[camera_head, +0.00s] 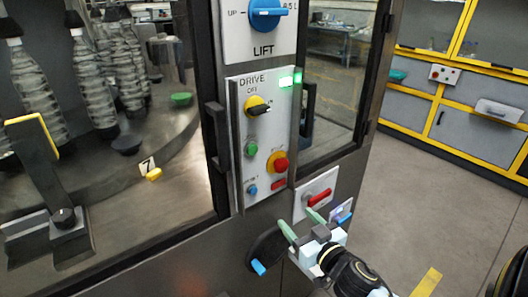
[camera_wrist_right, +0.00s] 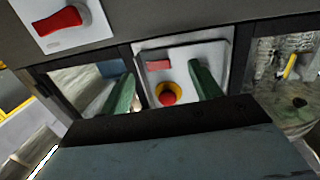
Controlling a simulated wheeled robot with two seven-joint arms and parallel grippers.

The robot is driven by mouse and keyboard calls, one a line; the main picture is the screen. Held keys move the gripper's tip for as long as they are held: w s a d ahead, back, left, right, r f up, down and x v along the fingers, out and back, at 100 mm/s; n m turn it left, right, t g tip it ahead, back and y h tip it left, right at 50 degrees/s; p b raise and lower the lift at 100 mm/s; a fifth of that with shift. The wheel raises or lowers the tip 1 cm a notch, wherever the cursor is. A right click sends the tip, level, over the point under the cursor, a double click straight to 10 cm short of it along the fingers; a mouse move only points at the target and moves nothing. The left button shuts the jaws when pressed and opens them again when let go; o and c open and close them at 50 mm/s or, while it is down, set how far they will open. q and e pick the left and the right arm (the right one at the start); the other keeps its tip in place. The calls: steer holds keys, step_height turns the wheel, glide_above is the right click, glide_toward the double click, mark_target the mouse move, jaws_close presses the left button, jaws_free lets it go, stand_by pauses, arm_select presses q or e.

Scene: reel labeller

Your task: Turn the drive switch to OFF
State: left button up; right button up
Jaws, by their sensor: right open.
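The drive switch (camera_head: 257,107) is a round yellow knob with a black handle on the light control panel (camera_head: 236,150), under the words DRIVE and OFF. Its handle points right and slightly up, away from the OFF mark above it. My right gripper (camera_head: 301,221) is below and right of the switch, apart from it, in front of the lower machine front. Its green fingers are spread and empty. In the right wrist view the gripper (camera_wrist_right: 162,85) frames the red stop button (camera_wrist_right: 168,97) on its yellow base; the drive switch does not show there. My left gripper is out of view.
A blue LIFT knob (camera_head: 265,14) sits above the drive switch. A green button (camera_head: 251,149), red stop button (camera_head: 277,163) and blue button (camera_head: 252,190) sit below. Dark door handles (camera_head: 217,143) flank the panel. A red switch (camera_head: 319,198) is near my gripper. Open floor lies right.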

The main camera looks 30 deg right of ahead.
step_height(320, 180, up, 14)
steer(key=s+a+t+y, duration=0.1)
steer(key=s+a+t, duration=0.1)
steer(key=t, duration=0.1)
steer(key=n+t+y, duration=0.2)
glide_toward(263, 112)
steer(key=x, duration=0.8)
steer(key=shift+r+b, duration=0.15)
steer(key=shift+b, duration=0.2)
steer(key=shift+w+a+r, duration=0.1)
steer(key=shift+w+r, duration=0.05)
steer(key=shift+w, duration=0.5)
steer(key=c, duration=1)
